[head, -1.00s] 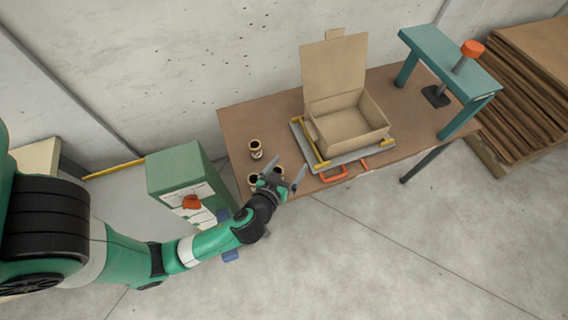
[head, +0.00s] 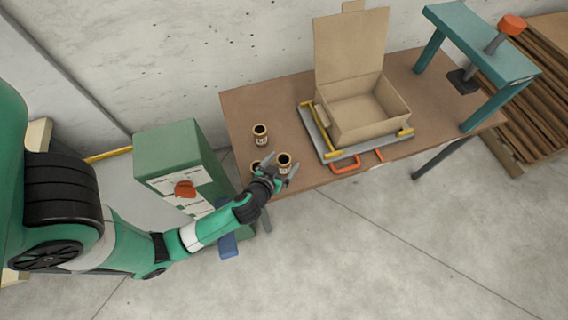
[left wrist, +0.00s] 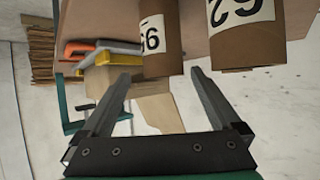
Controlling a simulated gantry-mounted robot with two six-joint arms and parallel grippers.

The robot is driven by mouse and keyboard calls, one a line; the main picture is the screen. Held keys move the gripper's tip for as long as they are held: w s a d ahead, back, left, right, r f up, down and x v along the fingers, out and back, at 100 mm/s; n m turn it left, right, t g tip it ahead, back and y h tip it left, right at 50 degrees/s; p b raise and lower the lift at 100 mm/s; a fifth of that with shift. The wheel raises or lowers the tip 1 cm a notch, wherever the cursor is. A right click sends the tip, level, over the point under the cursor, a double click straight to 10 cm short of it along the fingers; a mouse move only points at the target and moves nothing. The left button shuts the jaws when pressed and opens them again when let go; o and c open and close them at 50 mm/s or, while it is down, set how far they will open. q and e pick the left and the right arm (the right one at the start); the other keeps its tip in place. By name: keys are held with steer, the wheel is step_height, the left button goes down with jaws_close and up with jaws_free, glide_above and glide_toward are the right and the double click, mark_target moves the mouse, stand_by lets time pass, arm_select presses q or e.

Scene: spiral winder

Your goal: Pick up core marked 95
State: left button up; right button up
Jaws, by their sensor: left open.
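Three brown cores with pale labels stand near the table's left end: a rear core (head: 260,137), a front-left core (head: 256,167) and a front-right core (head: 284,163). My left gripper (head: 286,174) is open and empty at the front cores, partly covering them. In the left wrist view the scene is upside down. One core (left wrist: 162,50) lies between and just beyond the open fingertips (left wrist: 160,75); its label seems to read 95 upside down. A second core (left wrist: 255,45) is to its right, its label partly cut off. My right gripper is not in view.
An open cardboard box (head: 360,117) sits on a tray with yellow bars on the table (head: 240,105). Orange handles (head: 345,167) are at its front. A teal press frame (head: 480,45) stands at the right end. A green cabinet (head: 180,150) stands left of the table.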

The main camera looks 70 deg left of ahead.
mark_target(285, 157)
arm_select(q)
steer(key=shift+s+b+x, duration=0.25)
steer(key=shift+b+x, duration=0.25)
steer(key=shift+x, duration=2.25)
steer(key=shift+a+f, duration=0.1)
steer(key=c, duration=1.5)
steer(key=shift+o, duration=0.2)
steer(key=shift+r, duration=0.35)
steer(key=s+d+r+p, duration=0.2)
steer(key=d+r+p, duration=1)
steer(key=p, duration=1.2)
steer(key=shift+d+r, duration=0.15)
steer(key=shift+d, duration=0.8)
